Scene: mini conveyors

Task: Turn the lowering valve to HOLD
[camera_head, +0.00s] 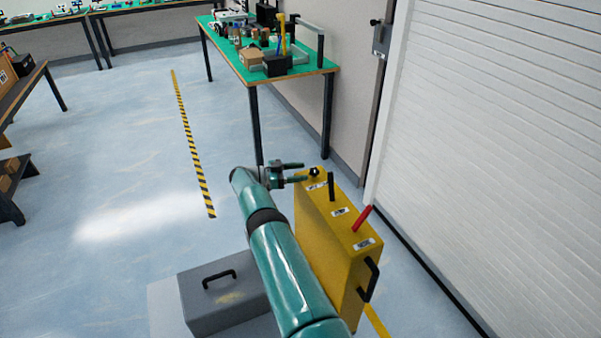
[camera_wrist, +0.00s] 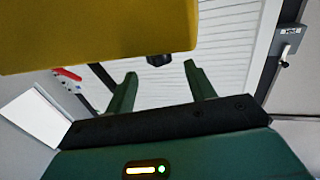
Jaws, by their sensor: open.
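A yellow box (camera_head: 335,240) stands on the floor beside the white shutter. Its top has a small black knob (camera_head: 315,172) at the far end, an upright black lever (camera_head: 331,186), and a tilted red lever (camera_head: 362,217) nearer me. White labels lie by them, too small to read, so I cannot tell which control is the lowering valve or its setting. My gripper (camera_head: 301,172) is open at the far end of the box, fingers pointing right toward the knob. In the wrist view, the knob (camera_wrist: 158,60) shows between the open fingers (camera_wrist: 160,72); contact is unclear.
A grey case (camera_head: 225,292) with a black handle is left of my arm. A green-topped table (camera_head: 310,70) with goods stands behind. The white shutter (camera_head: 500,150) is close on the right. A wall switch (camera_head: 381,38) hangs beside it. The floor at left is open.

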